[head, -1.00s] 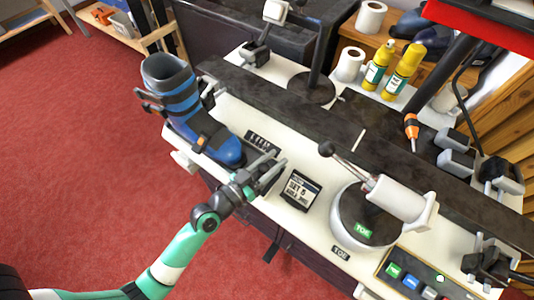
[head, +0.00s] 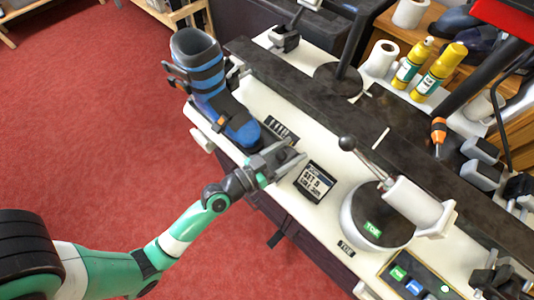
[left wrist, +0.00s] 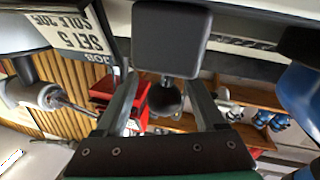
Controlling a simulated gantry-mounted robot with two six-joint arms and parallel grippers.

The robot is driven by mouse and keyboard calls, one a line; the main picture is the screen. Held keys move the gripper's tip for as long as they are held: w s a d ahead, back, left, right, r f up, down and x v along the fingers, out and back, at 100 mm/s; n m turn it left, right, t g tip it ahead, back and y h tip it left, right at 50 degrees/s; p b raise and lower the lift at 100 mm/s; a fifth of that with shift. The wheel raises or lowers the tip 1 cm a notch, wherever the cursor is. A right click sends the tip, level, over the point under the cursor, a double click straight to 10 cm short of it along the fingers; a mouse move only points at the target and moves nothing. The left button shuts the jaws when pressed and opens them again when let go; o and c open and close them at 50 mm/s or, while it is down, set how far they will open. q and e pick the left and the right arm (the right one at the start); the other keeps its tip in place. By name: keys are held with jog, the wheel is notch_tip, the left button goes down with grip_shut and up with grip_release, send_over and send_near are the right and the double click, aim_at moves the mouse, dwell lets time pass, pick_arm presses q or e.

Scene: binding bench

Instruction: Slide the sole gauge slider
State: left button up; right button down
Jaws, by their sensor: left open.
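My left gripper (head: 286,158) is open over the front of the bench, between the blue boot's toe and the sign. In the left wrist view, a dark grey block (left wrist: 172,38) and a round dark knob (left wrist: 166,98) show between and just beyond the open fingers (left wrist: 163,90). They look like the gauge slider, but I cannot be sure, nor tell whether the fingers touch it. In the head view the slider is hidden or merges with the gripper. A black scale strip with white marks (head: 281,130) lies behind the gripper. My right gripper is not in view.
The blue ski boot (head: 205,80) stands left of the gripper. A sign reading "SET 5" (head: 315,182) stands close on the right; it also shows in the wrist view (left wrist: 80,25). A lever device on a round base (head: 385,215) is farther right. Yellow bottles (head: 440,72) stand behind.

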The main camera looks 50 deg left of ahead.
pick_arm(q)
jog(key=s+b, duration=0.3)
jog(key=s, duration=0.8)
jog(key=shift+a+b, duration=0.15)
jog(key=shift+b, duration=0.15)
